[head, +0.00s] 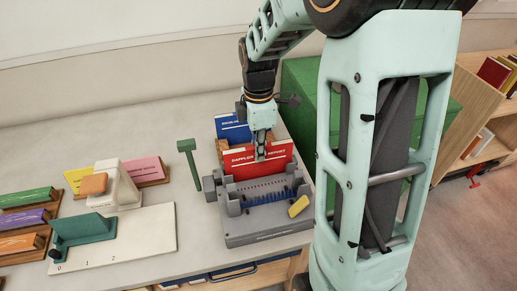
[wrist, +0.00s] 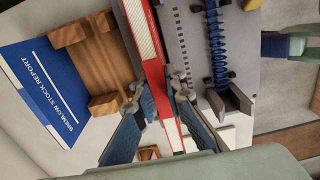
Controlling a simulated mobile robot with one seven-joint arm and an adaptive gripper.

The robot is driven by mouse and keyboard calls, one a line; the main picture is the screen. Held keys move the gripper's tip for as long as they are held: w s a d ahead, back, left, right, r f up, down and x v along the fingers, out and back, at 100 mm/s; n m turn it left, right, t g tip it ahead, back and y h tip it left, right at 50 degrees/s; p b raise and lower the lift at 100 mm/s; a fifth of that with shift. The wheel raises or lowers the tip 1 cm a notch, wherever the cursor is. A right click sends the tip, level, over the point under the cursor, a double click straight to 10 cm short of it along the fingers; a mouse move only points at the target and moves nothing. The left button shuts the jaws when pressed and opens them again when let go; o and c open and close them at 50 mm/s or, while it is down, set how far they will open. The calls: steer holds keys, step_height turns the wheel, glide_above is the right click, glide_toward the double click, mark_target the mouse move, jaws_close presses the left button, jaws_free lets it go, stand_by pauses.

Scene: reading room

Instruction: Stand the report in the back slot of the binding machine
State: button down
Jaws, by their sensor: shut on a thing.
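The red report (head: 240,161) is upright in my gripper (head: 261,153), its title side facing the head camera. My gripper is shut on its upper edge from above. In the wrist view the report (wrist: 142,32) appears edge-on, white pages and red covers between the two fingers (wrist: 160,95). The grey binding machine (head: 262,238) lies just in front of and below the report, with a blue comb (head: 268,197) along it; the comb also shows in the wrist view (wrist: 214,45). The report's lower edge meets the machine's back part in the picture; whether it is inside the back slot I cannot tell.
A blue report (head: 231,128) stands in a wooden holder (wrist: 96,55) behind the red one. A green lever (head: 187,148) rises left of the machine; a yellow piece (head: 298,206) sits on its right. A green box (head: 300,85) stands behind. Coloured holders fill the left table.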

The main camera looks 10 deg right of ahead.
steer(key=c, duration=1.9)
jaws_free()
steer(key=shift+r+p, duration=3.55)
steer(key=shift+r, duration=0.95)
steer(key=shift+w, duration=0.1)
